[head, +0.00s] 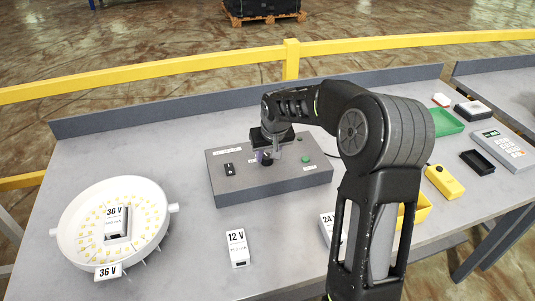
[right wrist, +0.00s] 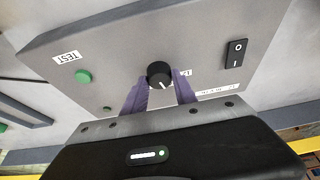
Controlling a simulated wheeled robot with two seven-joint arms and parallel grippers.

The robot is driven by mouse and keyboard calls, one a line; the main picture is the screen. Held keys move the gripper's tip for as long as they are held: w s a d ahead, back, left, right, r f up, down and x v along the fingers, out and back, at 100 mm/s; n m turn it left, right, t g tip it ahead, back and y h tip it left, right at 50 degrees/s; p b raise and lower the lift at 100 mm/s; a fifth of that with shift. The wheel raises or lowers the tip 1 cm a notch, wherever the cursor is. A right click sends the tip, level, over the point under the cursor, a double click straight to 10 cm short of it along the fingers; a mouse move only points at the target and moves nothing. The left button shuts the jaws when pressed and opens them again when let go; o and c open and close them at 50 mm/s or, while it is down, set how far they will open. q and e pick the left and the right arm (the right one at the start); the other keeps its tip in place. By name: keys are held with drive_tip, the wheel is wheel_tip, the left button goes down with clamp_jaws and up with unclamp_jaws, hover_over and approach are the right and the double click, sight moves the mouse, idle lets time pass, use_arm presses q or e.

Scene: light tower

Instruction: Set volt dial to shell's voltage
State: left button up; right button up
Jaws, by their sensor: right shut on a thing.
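The volt dial (right wrist: 158,72) is a black round knob with a white pointer line, on the sloped grey test box (head: 230,189). In the right wrist view its line points down and slightly right; the scale marks around it are mostly hidden or unreadable. My right gripper (head: 268,157) is shut on the dial, with its purple fingers (right wrist: 160,92) on either side. The shell (head: 68,238) is a round white dish at the left with yellow dots inside and a "36 V" tag (head: 108,271) on its front rim. My left gripper is not in view.
A white "36 V" block (head: 116,222) stands in the shell. A "12 V" block (head: 237,248) stands in front of the test box, and a "24" block (head: 328,228) is partly behind my arm. The box has a rocker switch (right wrist: 235,53) and a green button (right wrist: 83,76).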

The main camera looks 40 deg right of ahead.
clamp_jaws()
drive_tip(key=shift+m+b, duration=0.3)
drive_tip(key=shift+m, duration=0.1)
drive_tip(key=m+h+b, duration=0.1)
drive_tip(key=m, duration=0.1)
drive_tip(key=m+b, duration=0.1)
drive_tip(key=m, duration=0.1)
drive_tip(key=shift+w+a+f+g+h+b, duration=0.15)
drive_tip(key=shift+a+g+h+b, duration=0.05)
drive_tip(key=shift+g+h+b, duration=0.2)
drive_tip(key=shift+m+g+h+b, duration=0.4)
drive_tip(key=shift+m+g+b, duration=0.3)
drive_tip(key=shift+m, duration=1.3)
drive_tip(key=o, duration=1.1)
unclamp_jaws()
drive_tip(key=shift+c, duration=0.2)
